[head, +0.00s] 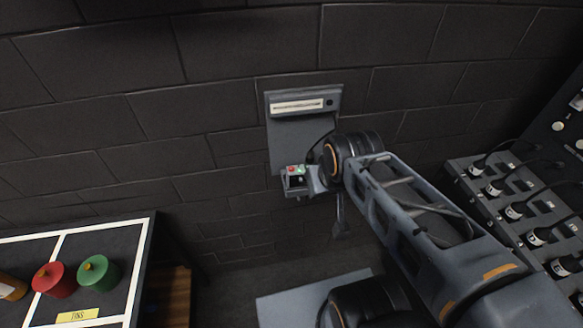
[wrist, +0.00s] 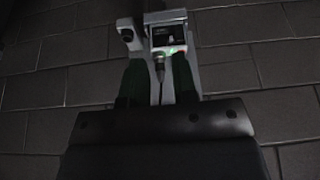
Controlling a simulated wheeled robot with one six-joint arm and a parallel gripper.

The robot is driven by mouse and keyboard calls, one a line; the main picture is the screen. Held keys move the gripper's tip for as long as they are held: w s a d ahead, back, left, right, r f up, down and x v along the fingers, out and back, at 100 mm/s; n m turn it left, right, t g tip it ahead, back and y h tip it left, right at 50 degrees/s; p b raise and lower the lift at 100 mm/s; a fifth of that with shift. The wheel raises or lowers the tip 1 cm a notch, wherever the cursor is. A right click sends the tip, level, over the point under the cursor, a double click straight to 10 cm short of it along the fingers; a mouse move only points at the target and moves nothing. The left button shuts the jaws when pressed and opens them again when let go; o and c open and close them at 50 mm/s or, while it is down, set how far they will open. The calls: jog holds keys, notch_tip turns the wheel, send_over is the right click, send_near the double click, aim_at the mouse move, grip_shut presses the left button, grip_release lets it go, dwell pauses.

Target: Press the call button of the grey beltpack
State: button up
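The grey beltpack (head: 297,180) is a small box low on a grey wall plate (head: 290,133), with a red button and a green-lit button on its top face. In the wrist view the beltpack (wrist: 168,40) is ahead at the top, with a green glow at its lower edge and a cable hanging below. My gripper (head: 313,183) is close to the beltpack's right side, and partly hides it. In the wrist view my gripper (wrist: 158,72) shows two dark green fingers apart, with nothing held between them. Whether it touches the beltpack cannot be told.
A light strip (head: 298,107) is on the wall plate above. A rack with several cabled units (head: 497,187) stands at the right.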

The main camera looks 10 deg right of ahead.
grip_shut()
dwell(1.3)
